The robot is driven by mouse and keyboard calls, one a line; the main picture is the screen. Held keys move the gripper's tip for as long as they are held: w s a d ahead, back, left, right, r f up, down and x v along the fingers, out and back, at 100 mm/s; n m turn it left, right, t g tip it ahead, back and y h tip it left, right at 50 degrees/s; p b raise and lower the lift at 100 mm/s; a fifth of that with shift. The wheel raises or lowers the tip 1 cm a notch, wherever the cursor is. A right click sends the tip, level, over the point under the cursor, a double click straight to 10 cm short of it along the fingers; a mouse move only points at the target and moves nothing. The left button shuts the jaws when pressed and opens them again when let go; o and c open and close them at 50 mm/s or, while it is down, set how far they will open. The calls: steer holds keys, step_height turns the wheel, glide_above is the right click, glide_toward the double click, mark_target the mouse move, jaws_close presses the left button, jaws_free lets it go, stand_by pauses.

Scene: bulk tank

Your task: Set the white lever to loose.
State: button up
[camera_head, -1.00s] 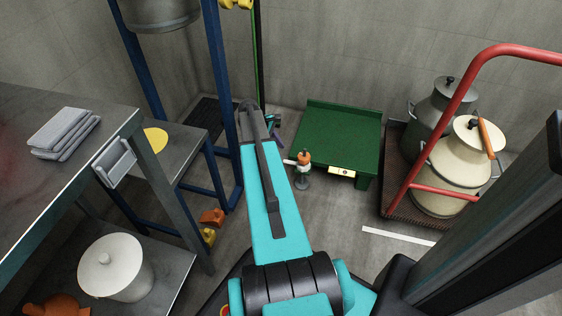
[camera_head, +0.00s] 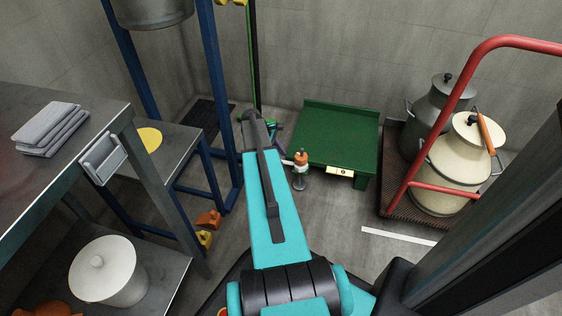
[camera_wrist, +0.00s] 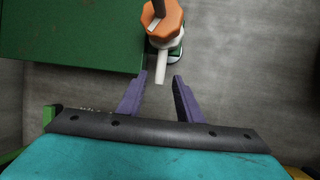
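The white lever (camera_wrist: 161,66) sticks out from under an orange eight-sided knob (camera_wrist: 164,22) on a small stand. In the wrist view it points down toward my gripper (camera_wrist: 160,78). My gripper is open, with one purple finger on each side of the lever's free end. A gap shows between the lever and each finger. In the head view the lever (camera_head: 287,162) is a small white bar left of the orange knob (camera_head: 301,158). The far end of my arm partly hides my gripper (camera_head: 277,133) there.
A green platform (camera_head: 336,139) stands right behind the lever's stand. Blue frame legs (camera_head: 222,90) rise at the left, near my arm. A red-handled cart (camera_head: 447,191) with two milk cans is at the right. Bare floor lies in front of the platform.

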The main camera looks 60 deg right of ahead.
steer(key=shift+b+x, duration=0.3)
steer(key=shift+x, duration=0.8)
jaws_close()
